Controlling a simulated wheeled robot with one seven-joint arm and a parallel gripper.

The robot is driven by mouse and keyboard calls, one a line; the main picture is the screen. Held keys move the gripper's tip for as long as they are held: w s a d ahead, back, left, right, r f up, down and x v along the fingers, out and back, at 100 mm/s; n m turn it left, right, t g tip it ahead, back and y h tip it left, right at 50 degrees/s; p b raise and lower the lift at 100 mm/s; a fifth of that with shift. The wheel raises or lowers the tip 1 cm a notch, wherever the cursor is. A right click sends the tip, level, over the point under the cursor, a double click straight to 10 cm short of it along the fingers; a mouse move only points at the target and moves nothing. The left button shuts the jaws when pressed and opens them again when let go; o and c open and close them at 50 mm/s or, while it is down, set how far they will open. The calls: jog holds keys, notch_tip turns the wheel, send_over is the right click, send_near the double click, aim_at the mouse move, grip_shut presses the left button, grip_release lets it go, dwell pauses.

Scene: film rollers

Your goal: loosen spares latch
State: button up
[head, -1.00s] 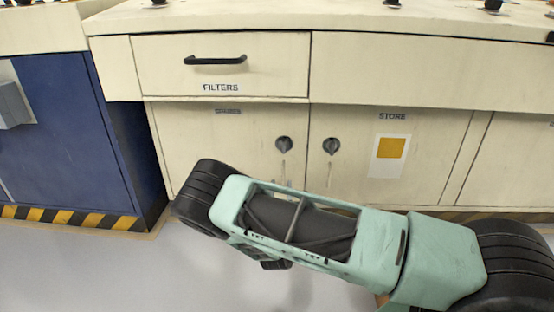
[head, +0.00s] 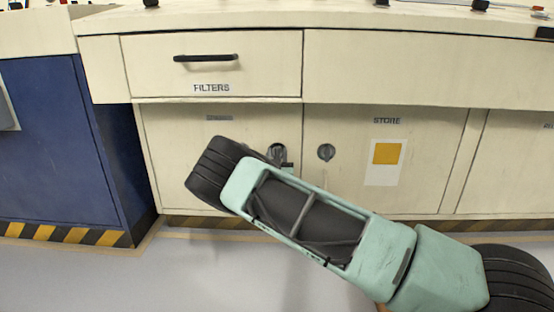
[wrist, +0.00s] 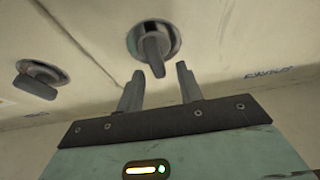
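The spares latch is a dark round knob with a grip bar, on the left cabinet door below the filters drawer. In the wrist view the latch (wrist: 153,42) is at top centre, its bar pointing down towards the gap between my fingers. In the head view the latch (head: 278,151) is partly covered by my gripper (head: 284,160). In the wrist view my gripper (wrist: 160,76) is open, one fingertip on each side of the bar's end. I see no contact, and cannot tell how deep the bar sits between the fingers.
The store latch (head: 326,152) is close on the right; it also shows in the wrist view (wrist: 38,80). The filters drawer (head: 215,65) with a black handle is above, shut. A blue cabinet (head: 60,145) stands at left. The floor (head: 190,270) in front is clear.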

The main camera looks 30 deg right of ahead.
jog(key=shift+w+d+r, duration=0.25)
jog(key=shift+w+d, duration=0.05)
jog(key=shift+w, duration=0.1)
grip_shut()
